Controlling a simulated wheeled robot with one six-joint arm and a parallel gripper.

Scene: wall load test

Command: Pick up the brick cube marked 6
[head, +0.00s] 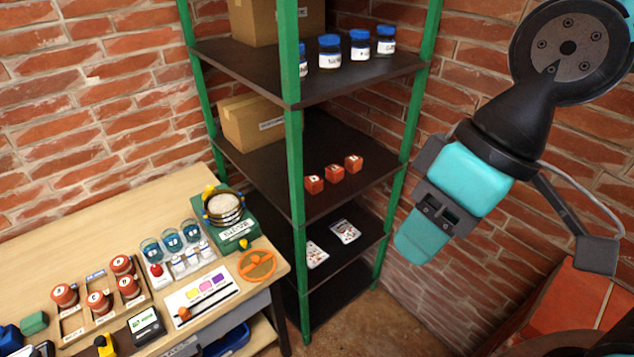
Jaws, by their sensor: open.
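Three small orange-red cubes with pale marks stand in a row on the middle shelf of the rack: a front left cube (314,185), a middle cube (334,173) and a back right cube (353,163). The marks are too small to read, so I cannot tell which one is 6. My gripper (418,238), with cyan fingers, hangs at the right, outside the rack and apart from the cubes. It is open, and I see nothing held in it.
The rack has green posts (293,150) and dark shelves. A cardboard box (252,122) shares the cubes' shelf; blue-lidded jars (359,45) stand above, packets (345,231) below. A cluttered wooden table (110,237) stands left. Brick walls enclose the corner.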

